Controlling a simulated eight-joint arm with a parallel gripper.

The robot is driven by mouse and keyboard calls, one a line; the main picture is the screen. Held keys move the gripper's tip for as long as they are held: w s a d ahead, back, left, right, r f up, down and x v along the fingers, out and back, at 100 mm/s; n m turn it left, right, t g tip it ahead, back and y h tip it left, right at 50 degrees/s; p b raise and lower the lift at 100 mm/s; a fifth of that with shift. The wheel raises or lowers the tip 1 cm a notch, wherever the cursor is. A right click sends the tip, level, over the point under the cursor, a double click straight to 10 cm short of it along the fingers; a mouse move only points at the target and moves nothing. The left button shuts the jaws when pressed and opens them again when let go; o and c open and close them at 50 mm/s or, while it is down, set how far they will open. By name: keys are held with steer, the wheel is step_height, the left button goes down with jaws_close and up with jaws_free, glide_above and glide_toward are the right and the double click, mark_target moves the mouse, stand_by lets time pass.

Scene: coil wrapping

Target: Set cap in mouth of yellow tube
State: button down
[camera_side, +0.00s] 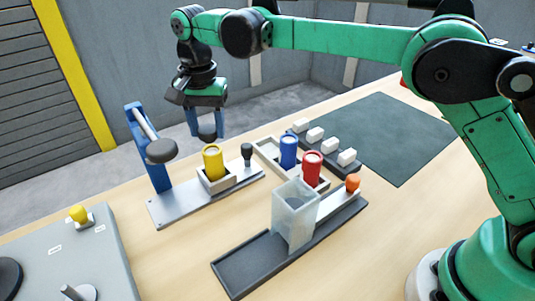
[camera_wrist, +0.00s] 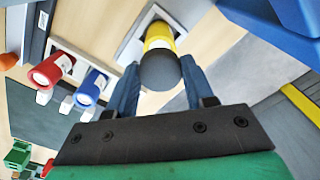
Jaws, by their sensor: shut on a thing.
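My gripper (camera_side: 206,124) has its blue fingers shut on a dark grey round cap (camera_side: 207,133). In the wrist view the cap (camera_wrist: 159,71) sits between the two fingertips (camera_wrist: 157,84). The yellow tube (camera_side: 213,163) stands upright in a pale square holder (camera_side: 217,183) on a grey plate. In the side view the cap appears just above the tube's top, apart from it. In the wrist view the cap covers the near end of the yellow tube (camera_wrist: 158,37), so its mouth is hidden there.
A blue stand (camera_side: 152,150) with a dark round pad (camera_side: 161,151) is left of the tube; a small dark knob (camera_side: 247,154) is right. Blue (camera_side: 289,152) and red (camera_side: 312,168) tubes stand further right. A clear box (camera_side: 294,212) is in front.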

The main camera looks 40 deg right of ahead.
mark_target(208, 129)
steer(key=shift+f, duration=0.45)
steer(key=shift+f, duration=0.85)
stand_by(1.0)
steer(key=shift+c, duration=1.2)
jaws_free()
steer(key=shift+r, duration=2.85)
